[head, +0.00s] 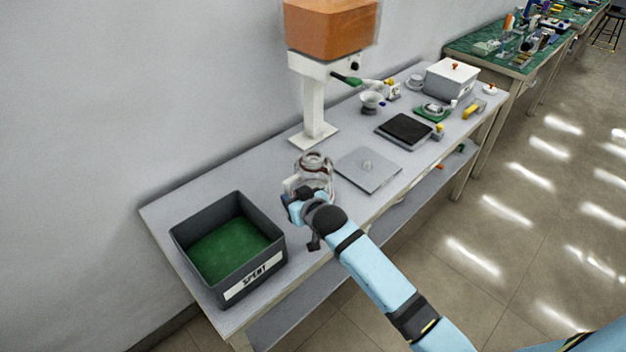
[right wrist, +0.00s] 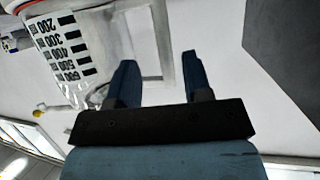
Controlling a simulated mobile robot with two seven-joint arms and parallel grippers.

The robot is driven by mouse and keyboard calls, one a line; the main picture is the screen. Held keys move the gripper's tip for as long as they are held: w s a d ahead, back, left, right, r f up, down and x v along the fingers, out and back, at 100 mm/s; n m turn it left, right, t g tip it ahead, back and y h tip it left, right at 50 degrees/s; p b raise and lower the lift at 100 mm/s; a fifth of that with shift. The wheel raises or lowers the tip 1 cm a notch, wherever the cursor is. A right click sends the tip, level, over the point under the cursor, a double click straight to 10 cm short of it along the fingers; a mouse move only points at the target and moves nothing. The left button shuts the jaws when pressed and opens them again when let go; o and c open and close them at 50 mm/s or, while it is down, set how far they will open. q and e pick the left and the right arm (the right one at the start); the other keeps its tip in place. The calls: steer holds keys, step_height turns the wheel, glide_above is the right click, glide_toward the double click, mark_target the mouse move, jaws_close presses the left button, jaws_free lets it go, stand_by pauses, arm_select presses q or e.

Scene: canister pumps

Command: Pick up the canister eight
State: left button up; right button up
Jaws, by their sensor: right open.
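In the right wrist view a clear canister (right wrist: 75,45) with a printed scale from 200 to 600 fills the upper left. My right gripper (head: 294,207) is at the near side of the canister and partly hides it. My left gripper is not in view.
A dark bin (head: 192,262) with a green bottom and a lettered label stands at the left. A grey plate with a knob (head: 372,178) lies right of the canister. Behind stands a white column (head: 313,105) with an orange tank (head: 330,28). A black-topped device (head: 405,128) is farther right.

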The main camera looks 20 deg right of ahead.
mark_target(287, 194)
steer(key=x, duration=0.4)
steer(key=shift+a+f, duration=0.2)
steer(key=shift+a, duration=0.1)
jaws_close()
steer(key=shift+r, duration=0.1)
